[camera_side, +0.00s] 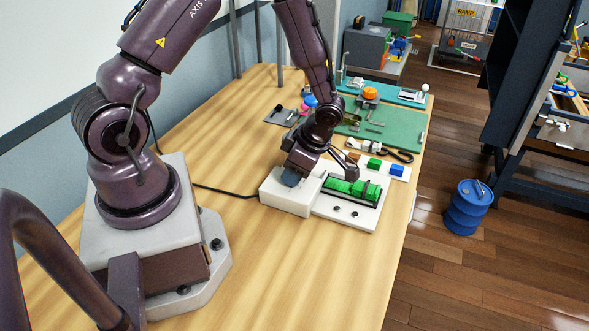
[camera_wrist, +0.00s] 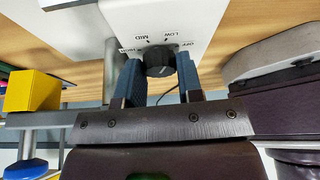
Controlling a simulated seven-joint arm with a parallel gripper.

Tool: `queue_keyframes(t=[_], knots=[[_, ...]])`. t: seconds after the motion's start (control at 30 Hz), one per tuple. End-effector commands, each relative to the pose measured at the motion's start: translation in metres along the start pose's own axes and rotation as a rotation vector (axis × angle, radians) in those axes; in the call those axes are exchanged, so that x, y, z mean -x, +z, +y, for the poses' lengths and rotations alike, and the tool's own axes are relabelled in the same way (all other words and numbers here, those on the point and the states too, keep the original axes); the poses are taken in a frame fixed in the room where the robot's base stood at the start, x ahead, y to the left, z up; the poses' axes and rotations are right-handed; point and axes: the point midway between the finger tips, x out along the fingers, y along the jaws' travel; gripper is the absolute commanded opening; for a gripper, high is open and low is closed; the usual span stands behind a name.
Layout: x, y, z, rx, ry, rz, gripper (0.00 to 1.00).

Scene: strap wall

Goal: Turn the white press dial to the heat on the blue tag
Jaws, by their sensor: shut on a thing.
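The white press (camera_side: 285,199) stands on the table, and its white body (camera_wrist: 205,18) fills the top of the wrist view. A dark round dial (camera_wrist: 158,61) sits on its face, with the printed words HIGH, MID, LOW and OFF around it. I cannot tell surely which word the dial points at. My gripper (camera_wrist: 158,75) has its blue fingers on both sides of the dial, shut on it. In the side view my gripper (camera_side: 291,177) is at the press and hides the dial. A blue block or tag (camera_side: 397,170) lies on a white strip behind; no writing on it is legible.
A white plate (camera_side: 362,220) with a green roll (camera_side: 350,188) adjoins the press at right. A black strap or cable piece (camera_side: 396,154) and a green mat (camera_side: 395,125) lie farther back.

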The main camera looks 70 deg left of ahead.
Motion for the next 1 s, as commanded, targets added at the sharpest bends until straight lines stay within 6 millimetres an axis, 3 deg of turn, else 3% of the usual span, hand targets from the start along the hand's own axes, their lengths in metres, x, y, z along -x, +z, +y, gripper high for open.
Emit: queue_keyframes(t=[0.33,0.37,0.43,0.47,0.83,1.0], knots=[[0.0006,-0.0004,-0.0001,0.002,0.0,0.002,0.1],[0.0006,-0.0004,-0.0001,0.002,0.0,0.002,0.41],[0.0006,-0.0003,-0.0001,0.002,0.0,0.002,0.57],[0.0005,-0.0003,0.0,0.002,0.0,0.001,0.6],[0.0004,0.0001,0.0021,-0.021,0.013,-0.002,0.6],[0.0012,0.001,0.0007,-0.199,0.089,-0.002,0.6]])
